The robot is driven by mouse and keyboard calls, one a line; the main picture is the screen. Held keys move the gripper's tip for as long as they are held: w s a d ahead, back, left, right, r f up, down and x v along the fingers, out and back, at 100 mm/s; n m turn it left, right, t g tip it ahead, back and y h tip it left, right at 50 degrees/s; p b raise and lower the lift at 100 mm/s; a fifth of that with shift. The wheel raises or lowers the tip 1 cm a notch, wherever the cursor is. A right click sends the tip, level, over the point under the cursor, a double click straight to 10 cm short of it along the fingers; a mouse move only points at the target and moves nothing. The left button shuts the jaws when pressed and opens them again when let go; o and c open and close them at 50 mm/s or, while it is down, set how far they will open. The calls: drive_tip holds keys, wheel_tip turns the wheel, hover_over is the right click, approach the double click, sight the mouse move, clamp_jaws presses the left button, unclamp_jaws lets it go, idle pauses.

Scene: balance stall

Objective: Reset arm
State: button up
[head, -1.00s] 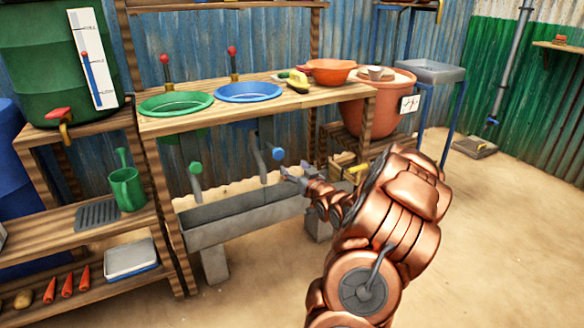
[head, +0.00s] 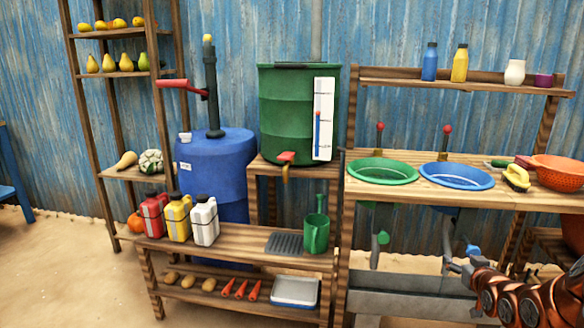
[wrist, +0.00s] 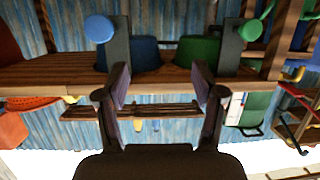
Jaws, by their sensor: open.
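My copper-coloured arm (head: 515,295) reaches in from the lower right of the head view. My gripper (head: 455,264) is at the front of the basin stand, below the blue basin (head: 457,176). In the wrist view my gripper (wrist: 161,76) shows its two fingers spread apart with nothing between them. That view appears upside down, with the blue knob (wrist: 99,29) at left and the green knob (wrist: 249,30) at right beyond the fingers. In the head view the green basin (head: 382,171) sits left of the blue one.
A green drum (head: 290,110), blue barrel (head: 215,165) and low bench (head: 235,237) stand left of the basins. The bench holds jerrycans, a green jug (head: 316,232) and a white tray (head: 295,291). An orange colander (head: 560,173) is at right. Sandy floor is open at left.

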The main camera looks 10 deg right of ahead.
drive_tip(key=s+a+r+n+g+y+p, duration=0.1)
drive_tip(key=s+a+r+g+p, duration=0.3)
drive_tip(key=a+r+p, duration=0.45)
drive_tip(key=s+a+r+n+g+y+p, duration=0.1)
drive_tip(key=s+a+r+g+p, duration=0.3)
drive_tip(key=a, duration=0.8)
drive_tip(key=s+a+r+g+p, duration=0.2)
drive_tip(key=s+a+r+p, duration=0.2)
drive_tip(key=s, duration=0.6)
drive_tip(key=s+a+r+g+y+p, duration=0.1)
drive_tip(key=s+a+r+g+p, duration=0.2)
drive_tip(key=s, duration=0.7)
drive_tip(key=s+a+r+g+y+p, duration=0.1)
drive_tip(key=s+a+r+g+p, duration=0.1)
drive_tip(key=s+a+r+p, duration=0.5)
drive_tip(key=s+a+r, duration=0.3)
drive_tip(key=a, duration=0.1)
drive_tip(key=shift+a+r+n+g, duration=0.15)
drive_tip(key=shift+r+n+g, duration=0.15)
drive_tip(key=shift+g, duration=0.1)
